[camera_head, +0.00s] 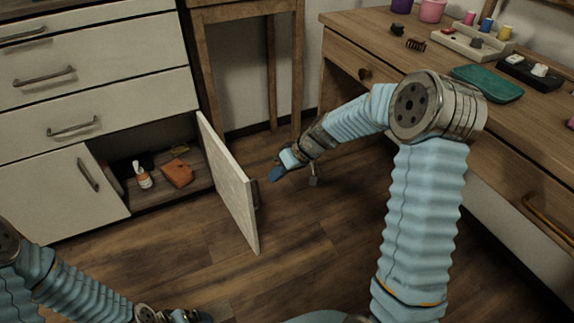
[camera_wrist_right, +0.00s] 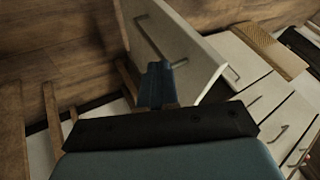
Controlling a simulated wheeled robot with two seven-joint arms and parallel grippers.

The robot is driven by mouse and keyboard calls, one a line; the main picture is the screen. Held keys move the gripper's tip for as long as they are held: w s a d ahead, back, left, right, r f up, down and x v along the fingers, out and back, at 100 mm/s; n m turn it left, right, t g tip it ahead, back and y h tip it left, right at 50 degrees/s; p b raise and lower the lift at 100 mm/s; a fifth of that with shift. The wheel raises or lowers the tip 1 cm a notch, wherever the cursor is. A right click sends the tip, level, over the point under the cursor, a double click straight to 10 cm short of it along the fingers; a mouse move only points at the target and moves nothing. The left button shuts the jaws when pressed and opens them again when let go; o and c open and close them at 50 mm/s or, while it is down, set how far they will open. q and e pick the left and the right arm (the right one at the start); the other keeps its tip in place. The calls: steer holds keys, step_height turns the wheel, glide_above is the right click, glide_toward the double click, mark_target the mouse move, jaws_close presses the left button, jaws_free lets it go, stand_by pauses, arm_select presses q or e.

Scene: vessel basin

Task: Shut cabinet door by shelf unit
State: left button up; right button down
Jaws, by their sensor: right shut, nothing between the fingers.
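The cabinet door (camera_head: 228,180) stands wide open, swung out from the right side of the low cabinet opening (camera_head: 128,198). It also shows in the right wrist view (camera_wrist_right: 193,62), with its handle running along its face. My right gripper (camera_head: 277,173) is shut and empty, just right of the door's outer face and close to its handle (camera_head: 256,193). Its blue fingers (camera_wrist_right: 156,84) overlap the door in the right wrist view; I cannot tell whether they touch it. My left gripper (camera_head: 197,316) is at the bottom edge of the head view, mostly cut off; its jaw state is unclear.
Inside the cabinet are a white and orange bottle (camera_head: 142,175) and an orange-brown box (camera_head: 177,173). The left cabinet door (camera_head: 70,193) is shut. A wooden frame (camera_head: 203,60) stands behind the open door. A desk (camera_head: 345,45) is at right. The floor (camera_head: 180,265) before the cabinet is clear.

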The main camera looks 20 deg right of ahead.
steer(key=shift+a+f, duration=0.35)
steer(key=shift+a, duration=0.55)
steer(key=shift+a+f, duration=0.35)
steer(key=shift+a, duration=0.55)
steer(key=shift+a+f, duration=0.35)
steer(key=shift+a, duration=0.55)
steer(key=shift+a, duration=0.1)
